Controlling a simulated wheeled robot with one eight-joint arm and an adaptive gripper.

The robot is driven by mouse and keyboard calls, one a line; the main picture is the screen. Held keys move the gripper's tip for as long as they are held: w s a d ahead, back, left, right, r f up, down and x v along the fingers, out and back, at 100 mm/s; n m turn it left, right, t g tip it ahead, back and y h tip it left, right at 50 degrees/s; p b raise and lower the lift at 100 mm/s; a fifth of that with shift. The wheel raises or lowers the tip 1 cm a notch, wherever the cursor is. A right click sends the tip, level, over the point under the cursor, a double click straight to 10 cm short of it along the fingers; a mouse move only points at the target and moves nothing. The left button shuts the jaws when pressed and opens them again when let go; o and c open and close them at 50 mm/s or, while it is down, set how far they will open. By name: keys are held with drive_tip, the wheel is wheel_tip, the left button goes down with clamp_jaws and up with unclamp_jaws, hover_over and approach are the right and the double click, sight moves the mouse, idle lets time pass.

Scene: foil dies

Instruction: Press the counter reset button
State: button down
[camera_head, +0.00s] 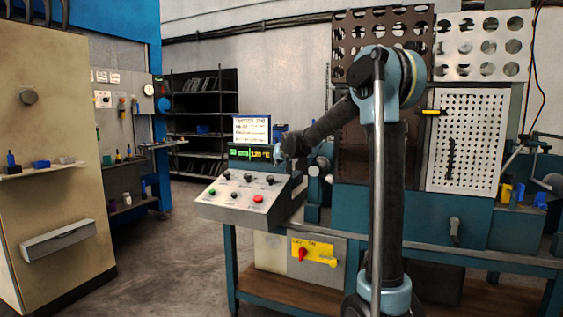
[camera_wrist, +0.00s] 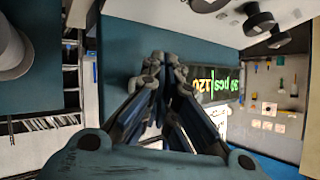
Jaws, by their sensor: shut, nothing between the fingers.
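The control console (camera_head: 240,212) has a sloped grey panel with a green button (camera_head: 212,192), a red button (camera_head: 258,198) and several dark knobs. No readable label shows which control is the counter reset button. My gripper (camera_wrist: 166,62) is shut and empty, fingertips together before a teal surface, beside the display. Dark knobs (camera_wrist: 259,20) show at the wrist view's upper right. In the head view my gripper is small and partly hidden by my wrist, right of the display.
A teal workbench (camera_head: 340,238) with a yellow switch plate (camera_head: 314,251) is below and right of the console. A perforated white panel (camera_head: 466,140) stands at the right. A beige cabinet (camera_head: 50,150) stands at the left. The floor between cabinet and console is clear.

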drive_tip(key=shift+w, duration=0.15)
drive_tip(key=shift+w+d, duration=0.15)
drive_tip(key=shift+w, duration=0.1)
drive_tip(key=shift+w+d+r, duration=0.1)
drive_tip(key=shift+w+d, duration=0.05)
drive_tip(key=shift+w, duration=0.35)
idle(1.3)
drive_tip(key=shift+s, duration=0.15)
drive_tip(key=shift+s+a, duration=0.35)
drive_tip(key=shift+s, duration=0.4)
drive_tip(key=s, duration=0.1)
drive_tip(key=s+a, duration=0.1)
drive_tip(key=s, duration=0.2)
drive_tip(key=shift+s+a, duration=0.3)
drive_tip(key=shift+s, duration=0.05)
idle(0.3)
idle(0.4)
